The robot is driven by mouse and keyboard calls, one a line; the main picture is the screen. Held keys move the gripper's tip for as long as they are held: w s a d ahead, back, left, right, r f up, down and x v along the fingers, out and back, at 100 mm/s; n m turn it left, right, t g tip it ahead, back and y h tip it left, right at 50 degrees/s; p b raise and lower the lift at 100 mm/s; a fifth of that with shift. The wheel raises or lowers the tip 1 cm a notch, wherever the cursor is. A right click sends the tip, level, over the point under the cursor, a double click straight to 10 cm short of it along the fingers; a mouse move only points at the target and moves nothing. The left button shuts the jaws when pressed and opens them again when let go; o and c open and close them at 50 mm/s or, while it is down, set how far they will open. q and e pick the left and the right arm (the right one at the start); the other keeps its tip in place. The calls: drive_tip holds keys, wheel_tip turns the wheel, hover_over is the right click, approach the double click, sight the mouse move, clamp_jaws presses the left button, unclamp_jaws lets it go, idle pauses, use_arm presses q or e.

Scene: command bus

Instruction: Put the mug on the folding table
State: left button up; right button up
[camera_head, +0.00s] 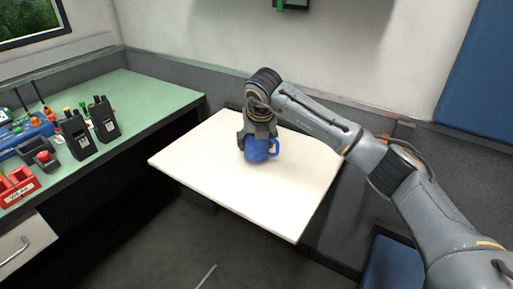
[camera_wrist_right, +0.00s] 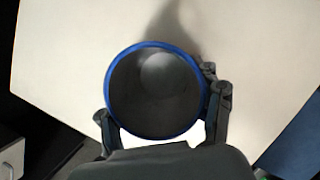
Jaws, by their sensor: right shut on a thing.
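The blue mug (camera_head: 257,151) is at the folding table (camera_head: 205,163), over the back middle part of its white top. My right gripper (camera_head: 258,138) comes from above and is shut on the mug. In the right wrist view the mug (camera_wrist_right: 157,92) shows its round blue rim and dark inside, with a gripper finger on each side. The mug looks upright, its handle to the right in the head view. I cannot tell whether its base touches the tabletop (camera_wrist_right: 60,50). My left gripper is not in view.
A green counter (camera_head: 140,95) stands at the left with several radios (camera_head: 103,119), a red bin (camera_head: 17,186) and a blue case (camera_head: 25,135). A wall runs behind the table. A blue seat (camera_head: 393,268) is at the lower right. The tabletop around the mug is clear.

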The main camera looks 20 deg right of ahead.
drive_tip(key=shift+f, duration=0.95)
drive_tip(key=o, duration=1)
drive_tip(key=shift+f, duration=0.1)
drive_tip(key=shift+c, duration=0.2)
drive_tip(key=o, duration=0.3)
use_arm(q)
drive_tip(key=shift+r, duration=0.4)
use_arm(e)
drive_tip(key=shift+o, duration=0.5)
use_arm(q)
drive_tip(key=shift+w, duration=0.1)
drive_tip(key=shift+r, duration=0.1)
